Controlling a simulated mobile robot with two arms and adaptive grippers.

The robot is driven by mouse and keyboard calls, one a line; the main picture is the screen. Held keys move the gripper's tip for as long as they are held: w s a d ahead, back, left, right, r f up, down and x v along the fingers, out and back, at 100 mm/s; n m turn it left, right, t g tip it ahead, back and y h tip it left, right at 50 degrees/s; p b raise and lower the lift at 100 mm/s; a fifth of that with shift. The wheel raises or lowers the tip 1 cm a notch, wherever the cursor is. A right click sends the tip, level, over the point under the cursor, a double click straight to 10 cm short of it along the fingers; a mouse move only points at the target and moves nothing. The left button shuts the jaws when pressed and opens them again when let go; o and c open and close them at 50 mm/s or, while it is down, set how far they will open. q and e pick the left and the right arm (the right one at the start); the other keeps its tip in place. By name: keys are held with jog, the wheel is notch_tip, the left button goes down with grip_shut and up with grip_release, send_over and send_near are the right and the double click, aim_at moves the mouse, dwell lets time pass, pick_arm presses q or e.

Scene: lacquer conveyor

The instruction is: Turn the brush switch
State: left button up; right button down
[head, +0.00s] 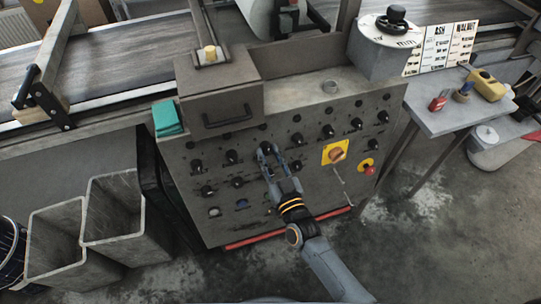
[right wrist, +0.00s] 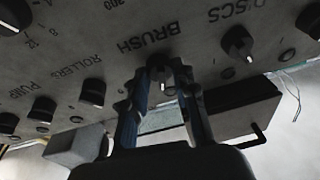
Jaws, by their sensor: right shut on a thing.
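The grey control panel (head: 225,215) fills the middle of the head view, with rows of black rotary switches. My right gripper (head: 267,149) reaches up to it from below, its fingertips at a switch in the upper row. In the right wrist view, the brush switch (right wrist: 158,72), a black knob by the label BRUSH, lies between the two fingertips of my right gripper (right wrist: 163,82). The gripper is shut on this knob, whose sides are partly hidden by the fingers. The knob's pointer direction is hard to tell. My left gripper is not in view.
Other knobs sit close by, including the discs switch (right wrist: 238,42) and the rollers switch (right wrist: 92,92). Grey bins (head: 113,215) stand at left.

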jog(key=shift+s+a+f+m+h, duration=0.1)
jog(key=shift+m+h, duration=0.3)
jog(key=shift+m, duration=0.6)
jog(key=shift+a+m+h, duration=0.1)
jog(key=shift+m+h, duration=0.3)
jog(key=shift+m, duration=0.6)
jog(key=c, duration=1)
grip_release()
jog(key=shift+c, duration=0.2)
jog(key=v, duration=1.2)
jog(key=shift+f, duration=0.25)
